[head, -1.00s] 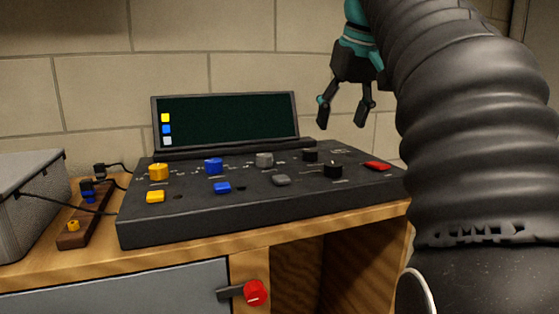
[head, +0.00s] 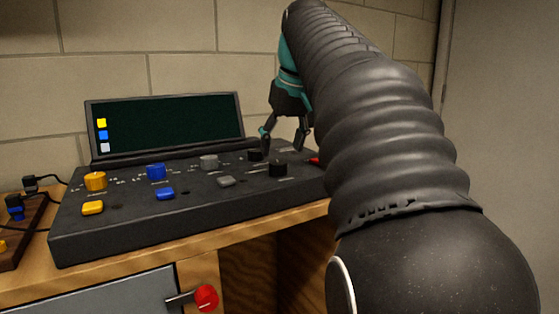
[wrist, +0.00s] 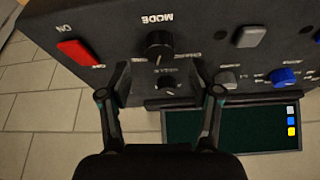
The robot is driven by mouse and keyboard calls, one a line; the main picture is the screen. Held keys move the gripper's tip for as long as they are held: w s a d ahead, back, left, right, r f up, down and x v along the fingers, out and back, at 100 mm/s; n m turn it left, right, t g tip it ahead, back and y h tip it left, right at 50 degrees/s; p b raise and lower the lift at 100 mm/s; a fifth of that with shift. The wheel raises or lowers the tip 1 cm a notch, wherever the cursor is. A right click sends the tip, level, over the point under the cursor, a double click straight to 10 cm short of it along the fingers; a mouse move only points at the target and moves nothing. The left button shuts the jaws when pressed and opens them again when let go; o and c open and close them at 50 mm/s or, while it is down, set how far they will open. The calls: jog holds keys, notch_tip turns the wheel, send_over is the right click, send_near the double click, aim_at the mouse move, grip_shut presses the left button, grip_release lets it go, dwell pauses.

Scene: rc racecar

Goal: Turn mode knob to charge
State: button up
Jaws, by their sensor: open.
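The black mode knob (head: 278,168) stands upright near the front right of the dark control panel (head: 150,222). In the wrist view the mode knob (wrist: 160,45) sits beside the upside-down label MODE, with another word on its right that I cannot read surely. My gripper (head: 283,141) is open and empty, pointing down over the right part of the panel. In the wrist view its fingers (wrist: 160,68) stand apart, with a smaller black knob (wrist: 168,83) seen between them. The mode knob shows just past the fingertips. I see no contact with it.
A red ON switch (wrist: 75,52) lies beside the mode knob. Grey, blue and yellow knobs (head: 95,181) and buttons spread to the left. A dark screen (head: 170,123) stands behind the panel. A red cabinet handle (head: 206,298) sticks out below the wooden bench.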

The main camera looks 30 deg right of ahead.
aim_at(279, 163)
jog(key=shift+x, duration=2.35)
